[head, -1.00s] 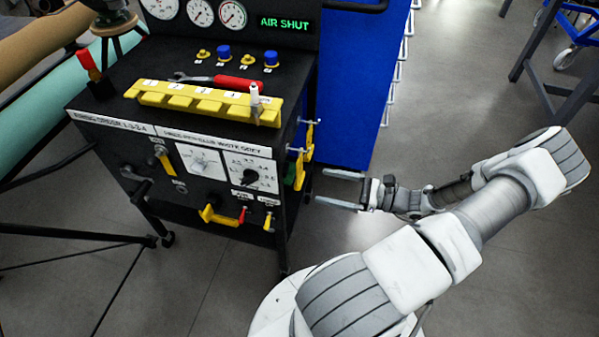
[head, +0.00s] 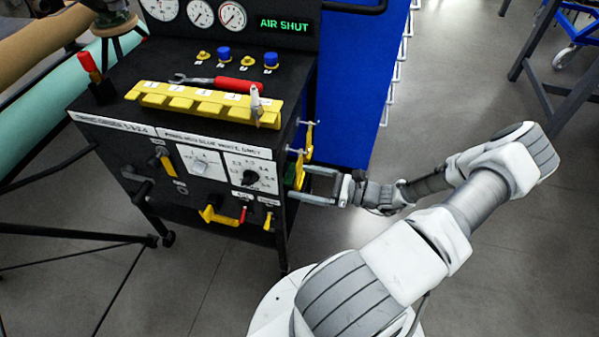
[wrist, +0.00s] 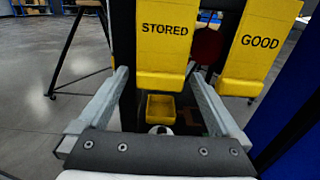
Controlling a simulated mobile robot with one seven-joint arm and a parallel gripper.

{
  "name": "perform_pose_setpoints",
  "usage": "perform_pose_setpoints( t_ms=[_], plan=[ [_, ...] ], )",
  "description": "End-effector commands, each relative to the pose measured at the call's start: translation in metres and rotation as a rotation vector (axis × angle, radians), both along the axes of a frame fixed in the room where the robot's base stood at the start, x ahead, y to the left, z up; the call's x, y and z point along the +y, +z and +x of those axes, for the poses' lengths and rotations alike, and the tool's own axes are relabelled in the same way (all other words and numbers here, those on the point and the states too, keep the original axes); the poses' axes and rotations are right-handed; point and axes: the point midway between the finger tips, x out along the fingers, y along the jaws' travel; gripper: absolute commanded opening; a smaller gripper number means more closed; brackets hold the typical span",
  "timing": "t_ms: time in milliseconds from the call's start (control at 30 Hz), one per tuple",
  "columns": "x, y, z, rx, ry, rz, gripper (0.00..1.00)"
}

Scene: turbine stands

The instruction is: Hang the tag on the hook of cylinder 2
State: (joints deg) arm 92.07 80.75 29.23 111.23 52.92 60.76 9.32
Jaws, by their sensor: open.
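Two yellow tags hang side by side in the wrist view, one marked STORED (wrist: 164,45) and one marked GOOD (wrist: 262,45). The fingers hold nothing. I cannot make out which hook belongs to cylinder 2.
A small yellow tray (wrist: 161,109) shows below the tags. A blue panel (head: 350,90) stands behind. The floor to the right is open.

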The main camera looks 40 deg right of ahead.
Motion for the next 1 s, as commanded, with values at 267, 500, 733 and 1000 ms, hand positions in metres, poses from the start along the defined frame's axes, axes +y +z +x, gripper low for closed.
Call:
perform_pose_setpoints(
  t_ms=[267, 500, 733, 1000],
  plan=[
    [0.0001, 0.0002, 0.0001, -0.001, 0.001, -0.001, 1.0],
    [0.0001, 0.001, 0.0001, -0.001, 0.001, -0.001, 1.0],
    [-0.0003, -0.0001, -0.0002, -0.001, 0.0, -0.001, 1.0],
    [-0.0002, 0.0, -0.0001, -0.001, 0.0, -0.001, 0.53]
  ],
)
